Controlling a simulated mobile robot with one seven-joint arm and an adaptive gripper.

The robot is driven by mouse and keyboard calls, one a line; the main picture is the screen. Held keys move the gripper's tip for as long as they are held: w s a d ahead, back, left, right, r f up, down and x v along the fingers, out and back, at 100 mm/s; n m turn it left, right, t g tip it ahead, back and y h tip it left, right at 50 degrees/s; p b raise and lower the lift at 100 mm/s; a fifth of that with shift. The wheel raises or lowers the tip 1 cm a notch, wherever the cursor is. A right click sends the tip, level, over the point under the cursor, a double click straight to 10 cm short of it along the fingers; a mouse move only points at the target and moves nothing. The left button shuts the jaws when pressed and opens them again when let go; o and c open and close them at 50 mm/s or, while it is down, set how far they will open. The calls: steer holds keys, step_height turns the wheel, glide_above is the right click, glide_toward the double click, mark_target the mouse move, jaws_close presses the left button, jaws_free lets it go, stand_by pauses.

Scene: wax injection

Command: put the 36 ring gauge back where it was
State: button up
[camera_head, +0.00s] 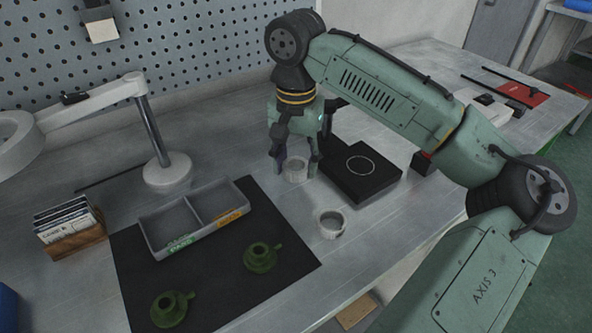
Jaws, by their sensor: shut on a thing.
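My gripper (295,162) points down over the metal bench, left of a flat black block (352,182) with a white circle marked on its top. Its fingers are shut on a grey ring gauge (295,172), which sits upright between them. I cannot tell whether the ring touches the bench. A second grey ring gauge (331,222) stands on the bench in front of the block, near the dark mat's right corner. No size marking is readable on either ring.
A grey two-compartment tray (152,238) with green and orange labels lies on the dark mat (285,278). Two green cup-like parts (261,257) (170,309) stand in front of it. A lamp base (168,172) and a wooden card holder (74,239) are at left.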

mark_target(296, 187)
steer(key=shift+f+p, duration=0.3)
steer(key=shift+f, duration=1.45)
steer(key=shift+f, duration=0.2)
steer(key=o, duration=1.3)
step_height(296, 187, up, 12)
steer(key=shift+r+b, duration=0.2)
steer(key=shift+b, duration=0.2)
